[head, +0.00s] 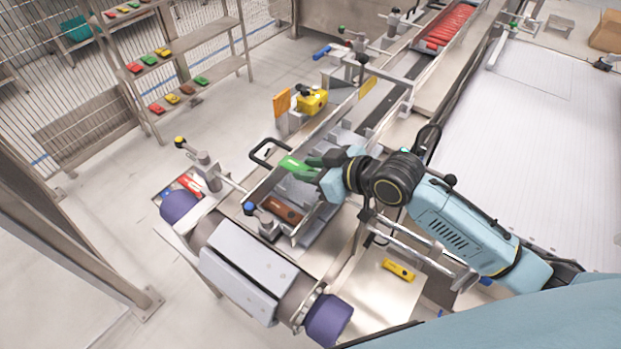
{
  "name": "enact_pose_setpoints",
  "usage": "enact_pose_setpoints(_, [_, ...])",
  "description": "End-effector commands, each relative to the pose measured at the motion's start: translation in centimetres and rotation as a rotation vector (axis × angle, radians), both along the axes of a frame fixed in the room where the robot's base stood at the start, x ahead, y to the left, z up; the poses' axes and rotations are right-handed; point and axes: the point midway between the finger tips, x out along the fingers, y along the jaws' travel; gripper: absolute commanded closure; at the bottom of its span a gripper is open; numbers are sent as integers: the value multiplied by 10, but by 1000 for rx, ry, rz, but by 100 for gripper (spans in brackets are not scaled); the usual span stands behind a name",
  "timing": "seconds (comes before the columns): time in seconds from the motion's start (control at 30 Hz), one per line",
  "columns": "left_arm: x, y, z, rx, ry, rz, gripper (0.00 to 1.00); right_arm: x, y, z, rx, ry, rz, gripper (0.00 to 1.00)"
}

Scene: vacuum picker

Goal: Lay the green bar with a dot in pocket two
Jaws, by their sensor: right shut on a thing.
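My right gripper (318,167) is shut on the green bar (293,165) and holds it over the metal pocket tray (318,212). The bar sticks out to the left of the fingers. A dot on it is too small to make out. A brown bar (281,208) lies in the pocket at the tray's near end. The pocket just beyond it, under the green bar, looks empty. I cannot read any pocket numbers. I cannot tell whether the bar touches the tray. My left gripper is not in view.
A grey unit with purple ends (250,265) stands in front of the tray. A black handle loop (264,150) rises at its left side. A yellow bar (397,270) lies on the metal surface to the right. A yellow device (312,101) stands beyond the tray.

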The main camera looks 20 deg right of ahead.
Motion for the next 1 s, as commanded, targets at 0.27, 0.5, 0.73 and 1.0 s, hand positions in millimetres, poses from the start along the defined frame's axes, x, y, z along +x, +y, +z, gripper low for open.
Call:
enact_pose_setpoints(0.27, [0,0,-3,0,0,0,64,-1,0,-34,-1,2,0,94])
enact_pose_setpoints(0.5, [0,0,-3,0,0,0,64,0,0,-34,-1,1,0,94])
enact_pose_setpoints(0.73, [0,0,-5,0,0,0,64,0,0,-41,-1,2,0,94])
enact_pose_setpoints(1.0, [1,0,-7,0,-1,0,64,0,0,-46,-2,1,-1,70])
